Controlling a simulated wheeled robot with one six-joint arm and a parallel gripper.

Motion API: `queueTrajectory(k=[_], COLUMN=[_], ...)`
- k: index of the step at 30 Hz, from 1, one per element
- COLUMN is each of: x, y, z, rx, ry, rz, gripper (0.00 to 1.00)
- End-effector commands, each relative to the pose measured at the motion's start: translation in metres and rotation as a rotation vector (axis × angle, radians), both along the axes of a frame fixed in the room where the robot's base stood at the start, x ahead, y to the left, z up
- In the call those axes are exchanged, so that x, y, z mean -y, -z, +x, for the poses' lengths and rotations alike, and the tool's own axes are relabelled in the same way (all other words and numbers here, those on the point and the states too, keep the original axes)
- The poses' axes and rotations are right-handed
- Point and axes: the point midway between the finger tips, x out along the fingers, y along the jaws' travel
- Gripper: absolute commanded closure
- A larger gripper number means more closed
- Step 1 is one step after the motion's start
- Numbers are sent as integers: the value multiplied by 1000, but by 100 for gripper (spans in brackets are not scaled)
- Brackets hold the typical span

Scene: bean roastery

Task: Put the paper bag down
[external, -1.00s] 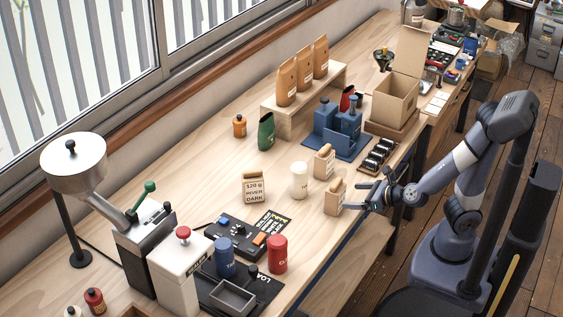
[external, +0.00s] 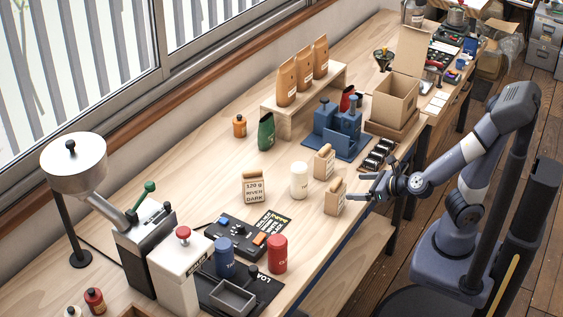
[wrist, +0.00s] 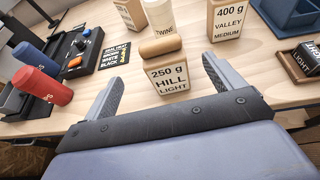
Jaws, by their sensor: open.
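The paper bag nearest my gripper, labelled "250 g HILL LIGHT" (wrist: 168,80), stands upright on the wooden bench near its front edge. It is a small kraft bag with a rolled tan top and a white label, also seen in the external view (external: 333,199). My gripper (external: 353,186) is open, just right of this bag at the bench edge. In the wrist view, its two fingers (wrist: 162,72) are spread wide, with the bag between and slightly beyond them, and a visible gap on each side.
A "400 g VALLEY MEDIUM" bag (external: 324,162) and a white twine cylinder (external: 299,180) stand close behind. A "120 g RIVER DARK" bag (external: 254,189) is further left. Red (external: 278,253) and blue (external: 225,257) canisters stand front left. A dark rack (external: 378,155) lies to the right.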

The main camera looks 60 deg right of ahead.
Motion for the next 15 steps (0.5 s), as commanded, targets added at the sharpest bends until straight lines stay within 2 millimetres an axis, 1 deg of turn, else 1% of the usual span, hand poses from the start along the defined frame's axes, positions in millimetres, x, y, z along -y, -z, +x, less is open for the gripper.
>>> queueTrajectory(k=[1,2,5,8,12,15], x=[1,0,0,0,-3,-3], y=[-9,-8,0,8,13,15], z=[5,7,16,31,47,54], rx=[1,0,-1,-2,0,-1], ry=[3,2,3,4,2,1], rz=[2,0,0,-2,-1,0], gripper=[11,11,11,11,11,11])
